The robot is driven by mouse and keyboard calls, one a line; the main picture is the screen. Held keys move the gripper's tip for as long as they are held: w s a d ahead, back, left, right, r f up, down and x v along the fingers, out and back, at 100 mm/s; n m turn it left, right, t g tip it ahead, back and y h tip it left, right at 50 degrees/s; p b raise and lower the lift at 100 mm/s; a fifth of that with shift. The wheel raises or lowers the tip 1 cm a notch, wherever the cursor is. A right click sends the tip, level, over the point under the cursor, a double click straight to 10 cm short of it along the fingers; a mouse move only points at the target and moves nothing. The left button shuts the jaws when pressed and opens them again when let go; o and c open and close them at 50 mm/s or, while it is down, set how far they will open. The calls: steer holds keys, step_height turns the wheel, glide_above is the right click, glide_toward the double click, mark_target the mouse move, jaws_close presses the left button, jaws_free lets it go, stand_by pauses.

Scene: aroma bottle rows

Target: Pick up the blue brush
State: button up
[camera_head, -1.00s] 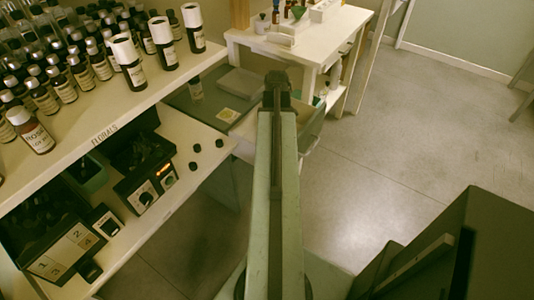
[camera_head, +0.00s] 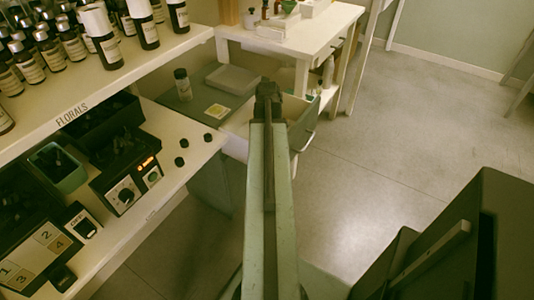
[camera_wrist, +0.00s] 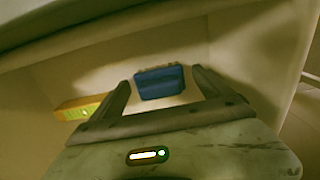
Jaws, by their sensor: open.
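The blue brush (camera_wrist: 160,82) shows in the wrist view, lying on a pale surface inside what looks like an open drawer or bin. It lies ahead of my gripper (camera_wrist: 160,88), between the two fingers as seen in the picture. The gripper is open, and I cannot tell how far the brush is beyond the fingertips. In the head view my gripper (camera_head: 267,90) is at the far end of my arm, over the open drawer (camera_head: 237,140). The brush is not visible in the head view.
A yellow object (camera_wrist: 82,107) lies left of the brush, partly behind the left finger. In the head view, a shelf (camera_head: 120,88) with several dark bottles stands at left. A white table (camera_head: 310,42) stands behind the gripper. Open floor (camera_head: 400,130) lies to the right.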

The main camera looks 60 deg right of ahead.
steer(key=shift+r, duration=0.1)
steer(key=c, duration=1.5)
step_height(320, 180, up, 10)
steer(key=p, duration=1)
steer(key=shift+r, duration=0.15)
